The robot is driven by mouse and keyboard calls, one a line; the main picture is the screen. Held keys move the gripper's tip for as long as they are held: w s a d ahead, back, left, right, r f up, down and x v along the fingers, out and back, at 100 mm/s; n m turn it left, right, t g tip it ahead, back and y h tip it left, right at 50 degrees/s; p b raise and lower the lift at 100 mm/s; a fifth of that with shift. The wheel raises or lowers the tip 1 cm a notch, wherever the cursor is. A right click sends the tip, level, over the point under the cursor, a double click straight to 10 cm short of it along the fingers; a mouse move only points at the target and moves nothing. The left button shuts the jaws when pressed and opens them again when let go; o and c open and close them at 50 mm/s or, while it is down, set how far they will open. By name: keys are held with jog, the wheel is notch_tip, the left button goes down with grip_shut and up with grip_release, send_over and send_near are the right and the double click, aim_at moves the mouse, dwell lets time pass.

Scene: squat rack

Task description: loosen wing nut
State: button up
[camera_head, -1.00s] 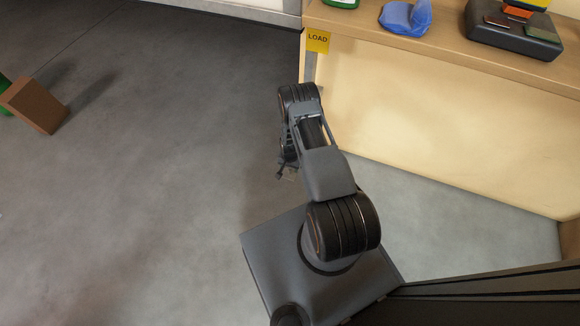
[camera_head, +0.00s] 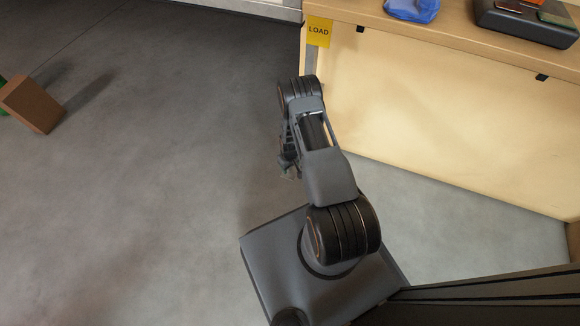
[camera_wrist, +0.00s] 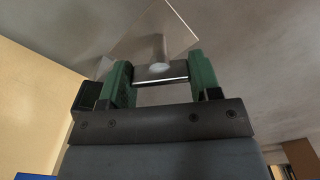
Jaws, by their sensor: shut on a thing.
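My gripper (camera_wrist: 161,78) has green fingers and is shut on a flat, shiny metal piece (camera_wrist: 160,73), which spans the gap between them in the wrist view. A short pale round stud (camera_wrist: 158,50) stands beyond that piece, against a thin see-through plate (camera_wrist: 172,24). I cannot tell surely whether the metal piece is the wing nut. In the head view my gripper (camera_head: 290,170) is small and mostly hidden behind my arm, left of it and over the floor. What it holds cannot be made out there.
A pale wooden bench (camera_head: 430,120) stands at the right, with a yellow LOAD sign (camera_head: 319,31) at its near left corner. A blue item (camera_head: 412,10) and a dark tray (camera_head: 525,22) are on top. A brown box (camera_head: 32,104) lies tilted far left. The grey floor between is clear.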

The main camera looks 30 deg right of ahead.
jog(key=n+b, duration=0.1)
jog(key=n, duration=0.6)
jog(key=n+b, duration=0.1)
jog(key=n, duration=0.6)
jog(key=shift+n+b, duration=0.3)
jog(key=shift+n, duration=0.1)
jog(key=n, duration=0.3)
jog(key=shift+n, duration=0.3)
jog(key=n, duration=0.3)
jog(key=shift+n+b, duration=0.3)
jog(key=shift+b, duration=0.05)
jog(key=n, duration=0.6)
jog(key=shift+n, duration=0.3)
jog(key=shift+w, duration=0.1)
jog(key=o, duration=0.9)
